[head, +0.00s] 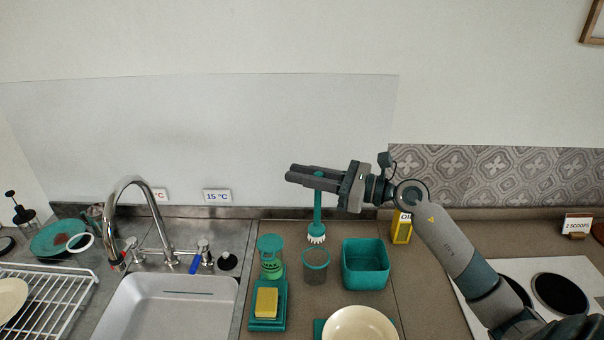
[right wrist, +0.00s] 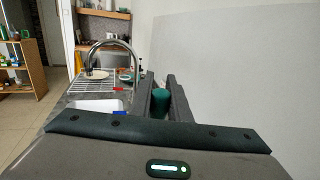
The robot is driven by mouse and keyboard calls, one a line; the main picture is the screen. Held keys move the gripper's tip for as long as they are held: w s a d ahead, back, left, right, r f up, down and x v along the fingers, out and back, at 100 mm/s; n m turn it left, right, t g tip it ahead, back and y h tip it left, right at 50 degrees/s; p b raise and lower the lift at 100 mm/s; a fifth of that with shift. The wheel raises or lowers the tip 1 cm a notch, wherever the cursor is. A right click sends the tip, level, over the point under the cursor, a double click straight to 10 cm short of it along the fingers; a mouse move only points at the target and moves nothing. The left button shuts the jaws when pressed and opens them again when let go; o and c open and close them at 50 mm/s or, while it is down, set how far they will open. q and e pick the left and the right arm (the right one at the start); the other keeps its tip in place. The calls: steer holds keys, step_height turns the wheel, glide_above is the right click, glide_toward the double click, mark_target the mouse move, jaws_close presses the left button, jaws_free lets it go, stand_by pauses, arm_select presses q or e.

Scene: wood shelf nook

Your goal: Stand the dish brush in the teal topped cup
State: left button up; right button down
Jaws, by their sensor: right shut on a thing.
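The dish brush (head: 317,212) is teal with white bristles. It hangs upright, bristles down, from my right gripper (head: 302,175), which is shut on the upper part of its handle. In the right wrist view a teal part of the brush (right wrist: 160,103) shows between the fingers of my right gripper (right wrist: 159,82). The teal topped cup (head: 315,259) has a clear grey body and a teal rim. It stands on the counter, and the bristles show just above its far rim in the head view. I cannot tell whether they are over it or behind it. My left gripper is not in view.
A teal square bin (head: 366,264) stands close right of the cup. A teal caddy with a yellow sponge (head: 266,302) and a green-topped dispenser (head: 271,257) are close left. A cream bowl (head: 360,326) is in front. The sink (head: 170,310) is further left.

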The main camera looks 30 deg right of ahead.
step_height(320, 180, down, 12)
steer(key=b, duration=0.9)
stand_by(0.5)
steer(key=shift+b, duration=0.3)
steer(key=c, duration=1.6)
jaws_free()
